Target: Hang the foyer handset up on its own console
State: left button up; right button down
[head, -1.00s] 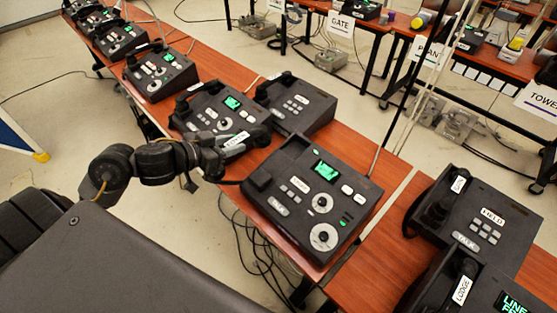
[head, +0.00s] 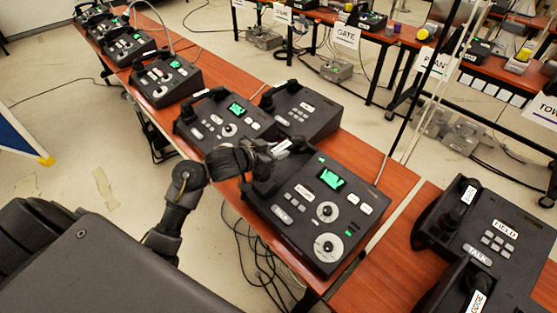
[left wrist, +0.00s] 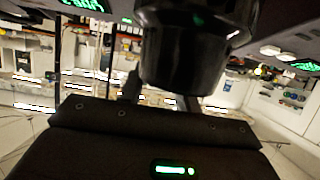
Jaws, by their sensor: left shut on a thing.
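My left gripper (head: 268,157) is shut on a black handset (head: 296,147) with a white label, too small to read. The handset is over the upper left side of a black console (head: 312,213) with a lit green screen, two dials and a small white label that I cannot read surely. Whether the handset touches the cradle there is hidden by the gripper and arm. In the left wrist view a large dark rounded part, probably the handset's end (left wrist: 185,60), fills the top middle, in front of the fingers. My right gripper is not in view.
Another console (head: 300,110) stands just behind, and one with a green screen (head: 222,122) to its left. The FIELD console (head: 497,232) and a handset labelled LODGE (head: 474,298) are at right. More consoles line the wooden table (head: 390,185). Cables hang below its front edge.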

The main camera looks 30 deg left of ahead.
pick_arm(q)
jog(key=shift+w+d+f, duration=0.1)
jog(key=shift+w+f, duration=0.1)
jog(key=shift+f, duration=0.8)
jog(key=shift+w+d+f, duration=0.1)
jog(key=shift+w+f, duration=0.05)
jog(key=shift+f, duration=0.8)
jog(key=shift+f, duration=0.15)
jog(key=o, duration=1.1)
jog(key=shift+s+r, duration=0.1)
jog(key=shift+r, duration=0.1)
jog(key=v, duration=1.2)
jog(key=shift+f, duration=0.1)
